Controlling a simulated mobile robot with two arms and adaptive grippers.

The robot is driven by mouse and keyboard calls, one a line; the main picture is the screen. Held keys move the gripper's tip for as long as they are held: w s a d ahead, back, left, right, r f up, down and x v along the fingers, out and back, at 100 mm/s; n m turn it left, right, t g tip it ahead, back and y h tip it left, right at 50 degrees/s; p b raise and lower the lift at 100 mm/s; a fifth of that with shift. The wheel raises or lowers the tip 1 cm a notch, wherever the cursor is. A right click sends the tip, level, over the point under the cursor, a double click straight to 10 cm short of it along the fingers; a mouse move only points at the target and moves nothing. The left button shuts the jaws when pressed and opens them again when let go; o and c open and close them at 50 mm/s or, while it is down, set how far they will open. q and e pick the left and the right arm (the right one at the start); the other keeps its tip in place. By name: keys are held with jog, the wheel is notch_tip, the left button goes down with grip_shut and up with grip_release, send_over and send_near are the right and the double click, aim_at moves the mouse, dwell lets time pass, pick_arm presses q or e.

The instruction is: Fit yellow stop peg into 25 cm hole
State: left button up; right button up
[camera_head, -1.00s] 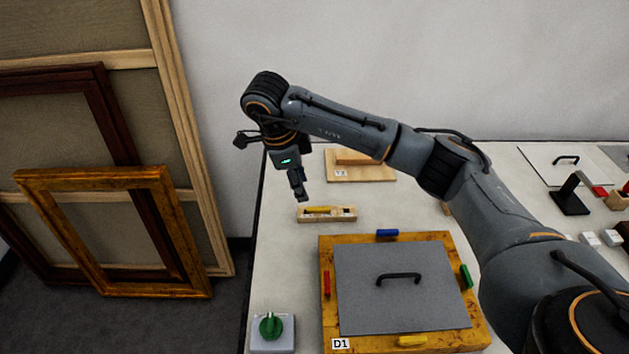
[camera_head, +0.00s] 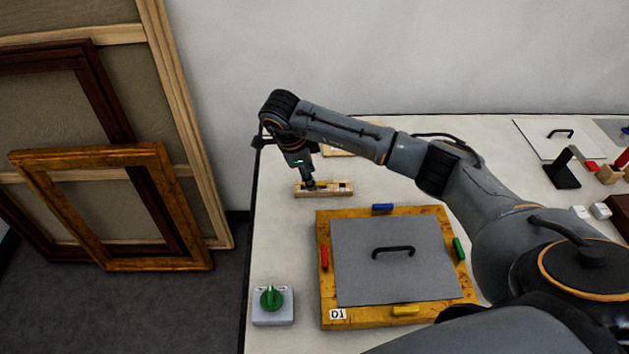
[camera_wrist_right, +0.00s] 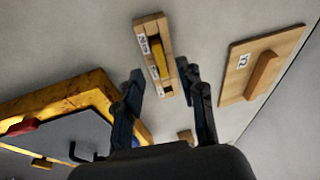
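A pale wooden block with dark holes (camera_head: 342,188) stands on the table behind the board D1. The yellow stop peg (camera_wrist_right: 157,58) lies lengthwise on this block in the right wrist view; labels beside it are too small to read surely. My right gripper (camera_head: 310,186) points down over the left part of the block and hides most of the peg in the head view. In the right wrist view its fingers (camera_wrist_right: 160,82) are spread, with the block and peg beyond and between them. No contact with the peg is visible. My left gripper is not in view.
Board D1 (camera_head: 326,288), with a grey handled plate (camera_head: 390,280) and coloured blocks around it, lies in front. A green knob box (camera_head: 272,305) stands at the front left. A flat board with a wooden bar (camera_wrist_right: 238,88) lies beside the block. Frames lean left.

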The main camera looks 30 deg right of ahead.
jog(key=shift+x, duration=1.15)
jog(key=shift+d+f+p, duration=0.15)
jog(key=shift+f+p, duration=0.1)
jog(key=shift+p, duration=0.05)
grip_shut()
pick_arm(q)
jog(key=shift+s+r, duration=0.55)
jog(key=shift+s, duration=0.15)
